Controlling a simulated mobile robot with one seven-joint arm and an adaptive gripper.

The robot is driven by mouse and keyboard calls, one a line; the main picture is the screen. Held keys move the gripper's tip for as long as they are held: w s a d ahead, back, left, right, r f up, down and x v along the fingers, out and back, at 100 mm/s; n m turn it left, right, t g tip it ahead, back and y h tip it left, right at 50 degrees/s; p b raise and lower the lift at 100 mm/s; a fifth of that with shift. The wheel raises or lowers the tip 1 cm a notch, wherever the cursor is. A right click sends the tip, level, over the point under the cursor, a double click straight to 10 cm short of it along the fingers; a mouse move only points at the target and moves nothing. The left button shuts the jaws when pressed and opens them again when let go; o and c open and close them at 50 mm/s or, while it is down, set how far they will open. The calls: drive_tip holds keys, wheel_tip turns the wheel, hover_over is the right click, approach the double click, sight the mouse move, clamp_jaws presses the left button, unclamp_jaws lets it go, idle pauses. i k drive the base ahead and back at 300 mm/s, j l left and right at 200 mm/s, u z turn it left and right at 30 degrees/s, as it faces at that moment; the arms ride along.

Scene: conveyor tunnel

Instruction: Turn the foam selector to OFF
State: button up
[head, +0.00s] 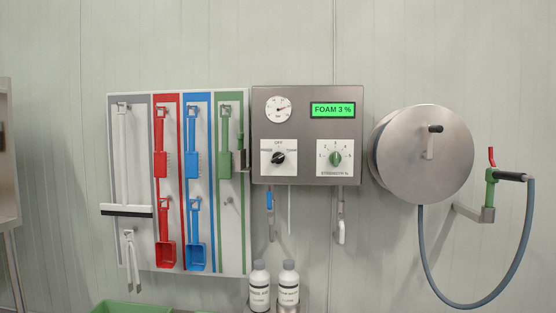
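The foam selector (278,158) is a black rotary knob on a white label plate, at the lower left of a grey metal control box (307,94) on the wall. OFF is printed above the knob; smaller words at its left and right are hard to read, the right one looking like FOAM. The knob's pointer seems tilted to the upper right, toward that right-hand word. A green display (333,110) on the box reads FOAM 3 %. My gripper is not in view.
A green strength knob (336,158) sits right of the selector, below the display. A tool board (118,230) hangs at left, a hose reel (420,155) at right. Two bottles (288,283) stand below. The box front is unobstructed.

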sight(279, 158)
drive_tip(key=i+j+z, duration=0.25)
drive_tip(key=i, duration=0.25)
drive_tip(key=i+j+z, duration=0.25)
drive_tip(key=i+j, duration=0.15)
